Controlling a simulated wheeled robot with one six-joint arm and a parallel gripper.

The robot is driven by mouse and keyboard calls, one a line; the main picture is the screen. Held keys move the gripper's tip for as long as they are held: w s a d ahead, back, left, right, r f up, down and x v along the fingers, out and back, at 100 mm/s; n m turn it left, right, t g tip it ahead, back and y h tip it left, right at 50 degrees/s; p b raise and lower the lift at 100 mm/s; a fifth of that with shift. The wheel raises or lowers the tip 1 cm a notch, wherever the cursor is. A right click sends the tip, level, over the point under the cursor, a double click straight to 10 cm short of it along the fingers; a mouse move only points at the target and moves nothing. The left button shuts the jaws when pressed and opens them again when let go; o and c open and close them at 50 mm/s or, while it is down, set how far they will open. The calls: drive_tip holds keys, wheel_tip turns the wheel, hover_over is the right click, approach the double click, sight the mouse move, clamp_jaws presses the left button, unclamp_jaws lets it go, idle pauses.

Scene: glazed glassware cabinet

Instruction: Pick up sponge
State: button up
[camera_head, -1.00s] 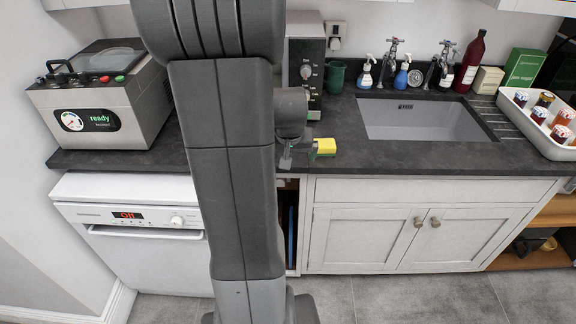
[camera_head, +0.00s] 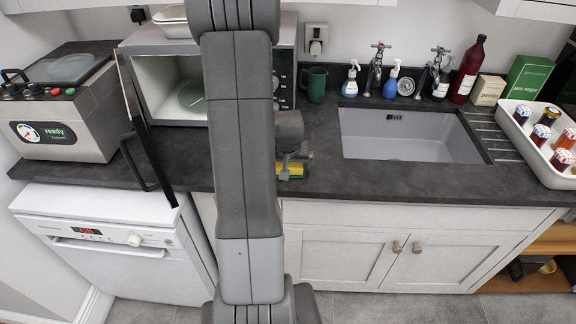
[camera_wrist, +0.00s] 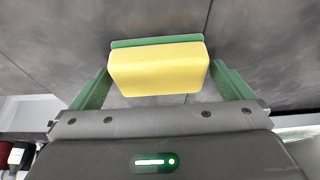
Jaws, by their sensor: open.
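The sponge (camera_head: 289,171), yellow with a green layer, lies on the dark worktop near its front edge, left of the sink. In the head view, my gripper (camera_head: 296,166) partly covers it. In the wrist view the sponge (camera_wrist: 157,69) shows its yellow side, with the thin green layer along its far edge. My gripper's two green fingers (camera_wrist: 160,82) are open, one at each side of the sponge. A small gap shows by the right finger; the left finger is very close, and I cannot tell whether it touches.
A microwave (camera_head: 172,88) stands behind my arm with its door (camera_head: 140,110) open over the worktop. A green mug (camera_head: 313,84), soap bottles (camera_head: 350,80) and taps stand behind the sink (camera_head: 410,135). A white tray of jars (camera_head: 500,112) is at the right.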

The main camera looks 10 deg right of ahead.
drive_tip(key=shift+f, duration=0.25)
drive_tip(key=c, duration=0.9)
drive_tip(key=shift+w+r, duration=0.1)
drive_tip(key=shift+r, duration=0.05)
wheel_tip(320, 180, up, 10)
drive_tip(key=shift+f+b, duration=0.1)
drive_tip(key=shift+b, duration=0.45)
